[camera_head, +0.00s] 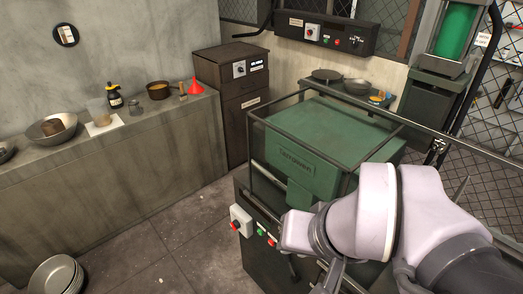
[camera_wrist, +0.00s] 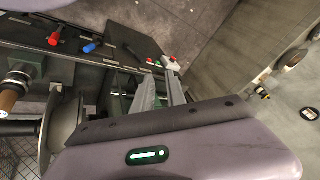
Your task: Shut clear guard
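The clear guard (camera_head: 345,182) is a see-through box with a thin dark frame, standing around the green machine housing (camera_head: 305,160) in the head view. Its top rail runs from the left corner back toward the right. I cannot tell for sure how far it is closed. My gripper (camera_head: 333,279) is low in the head view, in front of the machine and partly hidden by my wrist. In the wrist view, my gripper's two grey fingers (camera_wrist: 160,82) are apart with nothing between them. The guard cannot be made out clearly there.
The wrist view shows a metal disc (camera_wrist: 66,128) and red and blue handles (camera_wrist: 90,47). A concrete counter (camera_head: 110,160) with bowls stands left. Stacked bowls (camera_head: 57,276) sit low left; floor between is clear.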

